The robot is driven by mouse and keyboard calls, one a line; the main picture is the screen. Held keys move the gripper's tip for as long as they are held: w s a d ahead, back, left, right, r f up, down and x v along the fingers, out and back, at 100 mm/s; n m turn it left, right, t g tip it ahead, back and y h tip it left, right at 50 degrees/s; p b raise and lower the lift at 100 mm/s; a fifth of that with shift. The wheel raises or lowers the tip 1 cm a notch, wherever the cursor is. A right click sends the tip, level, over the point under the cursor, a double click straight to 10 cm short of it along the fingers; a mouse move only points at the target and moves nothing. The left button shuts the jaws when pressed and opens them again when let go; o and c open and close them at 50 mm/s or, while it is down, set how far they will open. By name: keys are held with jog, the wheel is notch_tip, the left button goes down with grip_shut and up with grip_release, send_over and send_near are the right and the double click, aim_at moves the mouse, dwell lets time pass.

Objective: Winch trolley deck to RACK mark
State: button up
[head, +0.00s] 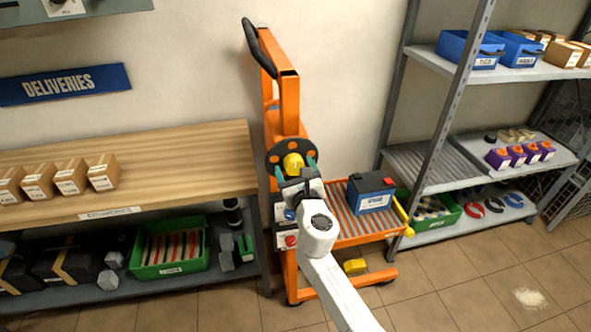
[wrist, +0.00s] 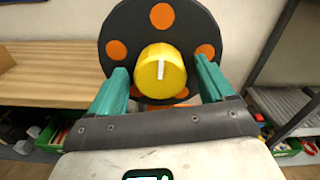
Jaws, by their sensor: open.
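The orange trolley (head: 290,90) stands against the wall between the wooden bench and the metal rack. Its roller deck (head: 345,226) carries a dark battery (head: 371,192) with a blue label. On the mast is a black winch wheel with orange spots (head: 277,152), large in the wrist view (wrist: 122,40), with a yellow knob (wrist: 160,70) bearing a white stripe. My gripper (head: 295,166) is at the wheel, its teal fingers open on either side of the knob in the wrist view (wrist: 160,80). Contact with the knob cannot be told. No RACK mark is readable.
The wooden bench (head: 190,150) with cardboard boxes (head: 70,178) is left, under a DELIVERIES sign (head: 64,84). The metal rack (head: 440,178) is right, its roller shelf beside the deck. A yellow pedal-like block (head: 355,266) is low on the trolley.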

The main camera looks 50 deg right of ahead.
jog(key=c, duration=1)
jog(key=shift+m, duration=0.3)
